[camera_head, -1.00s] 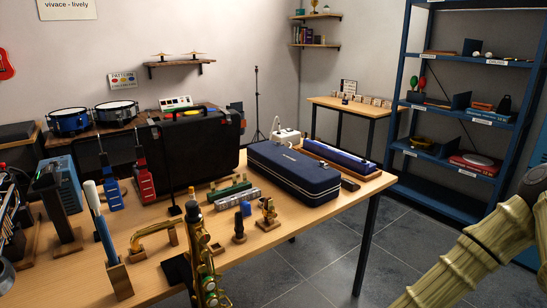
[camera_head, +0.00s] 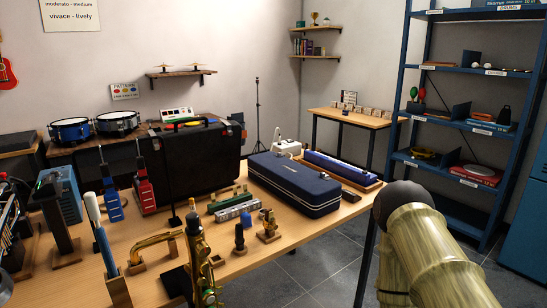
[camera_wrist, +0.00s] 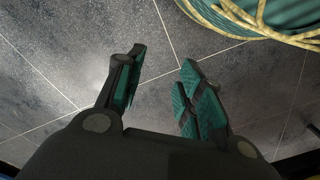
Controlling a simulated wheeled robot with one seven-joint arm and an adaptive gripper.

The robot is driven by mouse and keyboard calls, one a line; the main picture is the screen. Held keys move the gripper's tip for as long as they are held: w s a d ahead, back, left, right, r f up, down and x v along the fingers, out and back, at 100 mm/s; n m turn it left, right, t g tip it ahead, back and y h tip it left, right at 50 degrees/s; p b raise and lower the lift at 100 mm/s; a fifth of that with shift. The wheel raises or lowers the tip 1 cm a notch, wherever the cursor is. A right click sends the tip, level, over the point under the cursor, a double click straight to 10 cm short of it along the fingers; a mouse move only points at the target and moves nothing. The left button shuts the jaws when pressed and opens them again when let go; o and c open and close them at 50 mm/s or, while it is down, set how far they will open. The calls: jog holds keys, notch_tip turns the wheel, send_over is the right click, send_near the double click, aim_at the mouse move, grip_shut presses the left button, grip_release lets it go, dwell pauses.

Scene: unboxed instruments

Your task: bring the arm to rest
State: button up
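My gripper (camera_wrist: 160,85) shows in the wrist view with its two fingers apart and nothing between them. Grey floor tiles lie below it. In the head view my arm rises at the lower right, beyond the table's right edge, with a dark round joint at its top. The gripper itself cannot be made out in the head view.
The wooden table (camera_head: 290,238) carries a dark blue case (camera_head: 295,184), a large black case (camera_head: 190,160), a brass saxophone (camera_head: 198,255) and small instrument parts. A blue shelf rack (camera_head: 465,130) stands at the right. Bare floor (camera_head: 335,265) lies between table and rack.

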notch_tip(320, 180, up, 16)
jog(key=s+d+p, duration=0.1)
jog(key=p, duration=1.4)
jog(key=shift+d+f+n+h+p, duration=0.2)
jog(key=shift+n+h+p, duration=0.1)
jog(key=shift+p, duration=0.1)
